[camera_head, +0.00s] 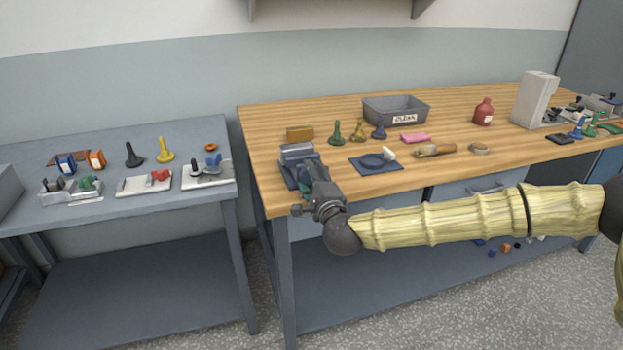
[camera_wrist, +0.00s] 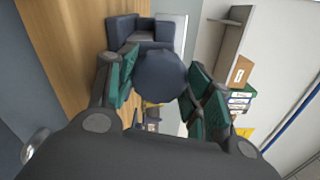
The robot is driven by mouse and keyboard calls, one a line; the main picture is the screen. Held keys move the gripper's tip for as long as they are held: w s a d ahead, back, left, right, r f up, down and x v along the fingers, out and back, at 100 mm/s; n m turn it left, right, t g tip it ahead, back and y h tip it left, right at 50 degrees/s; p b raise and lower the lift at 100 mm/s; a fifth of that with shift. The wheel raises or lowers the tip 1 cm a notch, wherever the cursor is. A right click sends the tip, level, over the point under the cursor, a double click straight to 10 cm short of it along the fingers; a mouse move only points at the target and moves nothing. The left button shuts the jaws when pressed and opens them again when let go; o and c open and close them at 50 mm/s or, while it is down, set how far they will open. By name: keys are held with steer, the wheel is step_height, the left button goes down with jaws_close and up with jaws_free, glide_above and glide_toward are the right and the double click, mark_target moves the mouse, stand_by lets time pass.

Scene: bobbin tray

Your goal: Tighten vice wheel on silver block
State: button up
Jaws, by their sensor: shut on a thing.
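The blue vice (camera_head: 289,172) stands at the left front corner of the wooden bench, partly hidden by my gripper (camera_head: 309,186). A grey piece that looks like the silver block (camera_head: 297,152) shows at its top; I cannot tell how firmly it is held. In the wrist view, the vice body (camera_wrist: 122,30) is behind the round dark blue vice wheel (camera_wrist: 160,72). The green-padded fingers of my gripper (camera_wrist: 160,85) are on either side of the wheel, shut on it. The wheel is hidden in the head view.
A blue mat (camera_head: 391,167) with a ring and white piece lies right of the vice. Green, brass and blue pawn-like pieces (camera_head: 357,132) stand behind, near a grey bin (camera_head: 396,108). A brown block (camera_head: 299,134) lies behind the vice. A grey side table (camera_head: 122,200) stands left, across a gap.

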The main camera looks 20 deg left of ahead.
steer(key=o, duration=1)
